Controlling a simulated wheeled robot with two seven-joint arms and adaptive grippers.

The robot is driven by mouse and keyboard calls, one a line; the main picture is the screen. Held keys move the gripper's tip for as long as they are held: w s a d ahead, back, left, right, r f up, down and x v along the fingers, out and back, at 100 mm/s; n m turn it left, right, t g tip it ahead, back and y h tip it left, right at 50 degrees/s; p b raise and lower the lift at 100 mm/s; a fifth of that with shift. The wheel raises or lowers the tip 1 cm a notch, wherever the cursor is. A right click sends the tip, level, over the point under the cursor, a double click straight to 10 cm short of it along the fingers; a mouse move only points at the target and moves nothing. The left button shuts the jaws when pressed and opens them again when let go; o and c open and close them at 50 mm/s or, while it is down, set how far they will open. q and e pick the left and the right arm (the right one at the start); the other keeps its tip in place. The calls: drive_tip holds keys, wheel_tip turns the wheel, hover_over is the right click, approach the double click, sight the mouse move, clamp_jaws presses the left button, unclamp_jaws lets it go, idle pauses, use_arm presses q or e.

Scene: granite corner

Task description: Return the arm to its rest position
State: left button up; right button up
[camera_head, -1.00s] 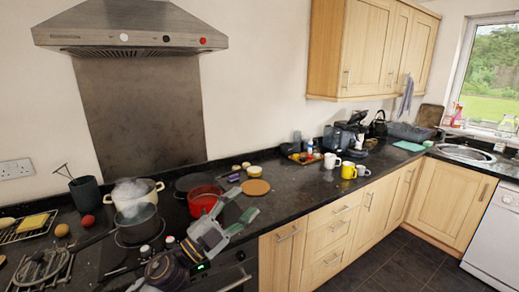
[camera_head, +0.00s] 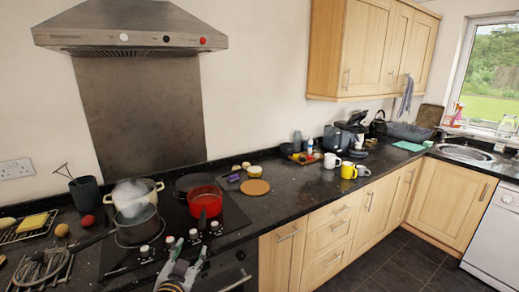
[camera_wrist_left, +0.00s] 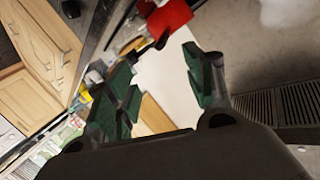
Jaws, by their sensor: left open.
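My left gripper (camera_head: 183,258) is open and empty, low in the head view in front of the hob's knobs. Its green-padded fingers (camera_wrist_left: 160,88) are spread apart in the left wrist view, with nothing between them. A red pot (camera_head: 206,206) stands on the hob beyond the gripper, and its red side also shows at the top of the wrist view (camera_wrist_left: 168,20). The gripper is apart from the pot. My right gripper is in neither view.
A grey steaming pan (camera_head: 136,228) and a cream pot (camera_head: 134,191) stand left of the red pot. A round wooden board (camera_head: 256,187) lies on the counter to the right. Yellow and white mugs (camera_head: 349,171) stand farther along. An extractor hood (camera_head: 130,30) hangs above the hob.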

use_arm(q)
drive_tip(key=s+a+f+n+g, duration=0.2)
drive_tip(key=s+f+g, duration=1)
drive_tip(key=s+f, duration=0.9)
drive_tip(key=s+f+g, duration=0.1)
drive_tip(key=s+f, duration=0.1)
drive_tip(key=f, duration=1.4)
drive_tip(key=s+f, duration=0.3)
drive_tip(key=f, duration=1.2)
drive_tip(key=s+a+f, duration=0.2)
drive_tip(key=s+f, duration=0.7)
drive_tip(key=s, duration=0.1)
drive_tip(key=s+a+f+g, duration=0.1)
drive_tip(key=s+a+f, duration=0.1)
drive_tip(key=s+f, duration=0.8)
drive_tip(key=shift+s+a, duration=0.3)
drive_tip(key=shift+s, duration=0.4)
